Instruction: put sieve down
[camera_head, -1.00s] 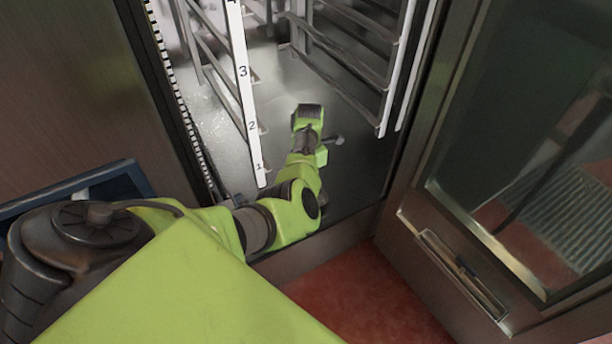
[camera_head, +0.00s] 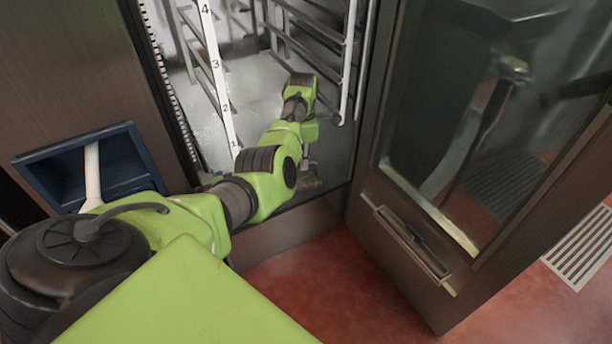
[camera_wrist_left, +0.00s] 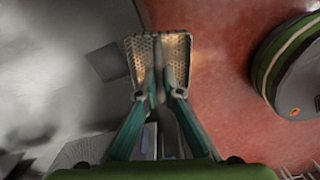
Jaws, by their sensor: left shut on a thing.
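In the head view my left arm reaches into the open cabinet. A small brownish piece (camera_head: 310,180), probably the sieve, hangs below the wrist near the cabinet's front sill. The fingers are mostly hidden there. I cannot tell whether the sieve touches anything. My right gripper is not in view.
The cabinet has metal rack rails (camera_head: 350,60) on both sides and a numbered white strip (camera_head: 222,95). Its glass door (camera_head: 450,130) stands open on the right. A blue bin (camera_head: 130,155) is at left. Red floor (camera_head: 330,290) is clear in front.

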